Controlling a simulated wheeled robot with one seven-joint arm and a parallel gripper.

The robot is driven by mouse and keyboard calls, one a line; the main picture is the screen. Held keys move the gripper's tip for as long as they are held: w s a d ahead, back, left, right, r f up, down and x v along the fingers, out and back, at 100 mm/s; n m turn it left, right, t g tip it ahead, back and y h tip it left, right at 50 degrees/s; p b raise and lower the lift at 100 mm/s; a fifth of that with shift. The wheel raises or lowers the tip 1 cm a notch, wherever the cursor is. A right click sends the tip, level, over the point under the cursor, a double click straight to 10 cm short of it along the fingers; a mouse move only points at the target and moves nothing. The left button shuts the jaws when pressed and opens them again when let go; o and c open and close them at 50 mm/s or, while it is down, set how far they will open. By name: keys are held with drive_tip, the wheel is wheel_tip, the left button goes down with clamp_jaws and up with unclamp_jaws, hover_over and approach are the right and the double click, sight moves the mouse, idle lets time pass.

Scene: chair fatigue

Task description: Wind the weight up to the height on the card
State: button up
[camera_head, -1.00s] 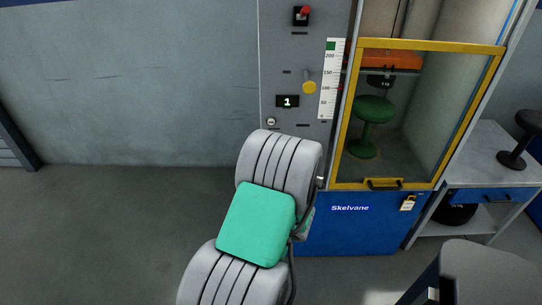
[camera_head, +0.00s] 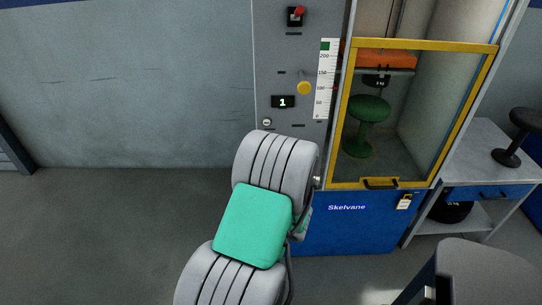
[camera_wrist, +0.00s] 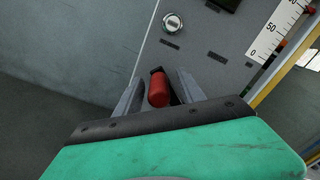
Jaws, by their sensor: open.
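My gripper (camera_wrist: 158,76) is open in the wrist view, one finger on each side of a red cylindrical grip (camera_wrist: 160,90). I cannot tell whether either finger touches it. In the head view my arm hides this grip and the gripper. An orange block (camera_head: 386,59), possibly the weight, hangs inside the tall cabinet. A black piece with a small label (camera_head: 376,81) is under it, above a green stool (camera_head: 369,109). A white height scale (camera_head: 322,92) runs up the grey panel, with a green patch at its top. I cannot identify the card for certain.
The grey panel (camera_head: 268,60) carries a red-tipped switch (camera_head: 296,15), a yellow knob (camera_head: 304,88), a display reading 1 (camera_head: 283,102) and a key lock (camera_head: 266,122). A yellow-framed door (camera_head: 345,140) fronts the cabinet. A bench (camera_head: 482,150) stands right; floor at left is clear.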

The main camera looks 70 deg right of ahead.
drive_tip(key=shift+s+a+f, duration=0.15)
drive_tip(key=shift+s+a, duration=0.05)
drive_tip(key=shift+a, duration=0.2)
drive_tip(key=b+v, duration=0.2)
drive_tip(key=v, duration=0.4)
drive_tip(key=shift+a+b, duration=0.35)
drive_tip(key=shift+s, duration=0.15)
